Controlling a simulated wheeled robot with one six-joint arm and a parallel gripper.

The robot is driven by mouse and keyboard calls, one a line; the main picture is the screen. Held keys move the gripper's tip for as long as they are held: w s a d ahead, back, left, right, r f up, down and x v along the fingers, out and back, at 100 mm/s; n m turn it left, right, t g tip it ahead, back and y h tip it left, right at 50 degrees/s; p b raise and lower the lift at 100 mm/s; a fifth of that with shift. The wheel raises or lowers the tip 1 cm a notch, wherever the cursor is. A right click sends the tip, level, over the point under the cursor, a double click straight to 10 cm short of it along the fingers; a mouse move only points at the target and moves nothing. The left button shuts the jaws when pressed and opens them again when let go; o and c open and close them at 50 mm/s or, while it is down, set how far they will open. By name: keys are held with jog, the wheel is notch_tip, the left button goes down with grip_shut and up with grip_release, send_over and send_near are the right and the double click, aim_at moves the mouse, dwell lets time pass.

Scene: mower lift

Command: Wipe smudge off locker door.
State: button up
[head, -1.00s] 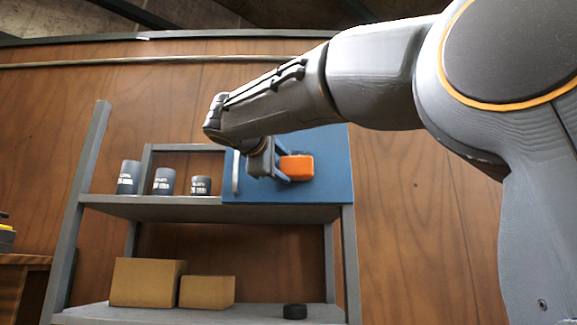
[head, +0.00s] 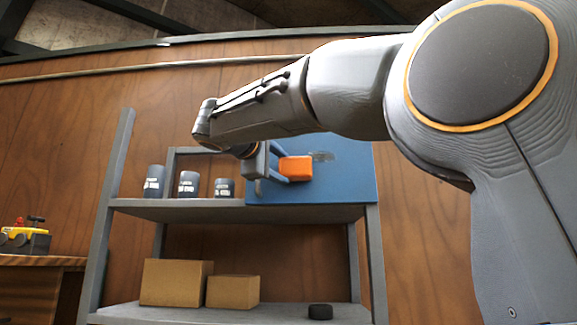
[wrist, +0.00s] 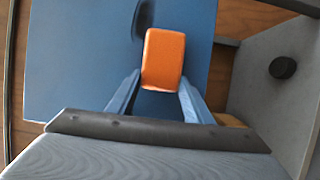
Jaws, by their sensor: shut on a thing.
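The blue locker door (head: 345,184) is on the right part of the upper shelf. A dark grey smudge (head: 322,156) shows on its upper middle; it also shows in the wrist view (wrist: 144,14), partly hidden behind the orange block. My gripper (head: 281,165) is shut on the orange sponge-like block (head: 296,168), which also shows in the wrist view (wrist: 163,58) between the two blue fingers. The block is in front of the door, just left of and below the smudge in the head view. I cannot tell whether it touches the door.
Cardboard boxes (head: 177,282) and a black puck (head: 320,311) are on the lower shelf. A yellow toy-like machine (head: 27,237) sits on a wooden bench at left.

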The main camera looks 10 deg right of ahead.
jog(key=shift+s+d+r+p, duration=0.15)
jog(key=shift+d+r+p, duration=0.25)
jog(key=shift+d+r, duration=0.25)
jog(key=shift+s+d+r+p, duration=0.1)
jog(key=shift+d+r+p, duration=0.35)
jog(key=shift+r, duration=0.3)
jog(key=shift+s+d+b, duration=0.6)
jog(key=shift+s+d, duration=0.05)
jog(key=shift+d, duration=1.3)
jog(key=shift+s+d+b, duration=0.6)
jog(key=shift+s+d, duration=0.05)
jog(key=shift+d, duration=1.35)
jog(key=shift+s+d+b, duration=0.6)
jog(key=shift+s+d, duration=0.05)
jog(key=shift+d, duration=1.3)
jog(key=shift+a, duration=0.1)
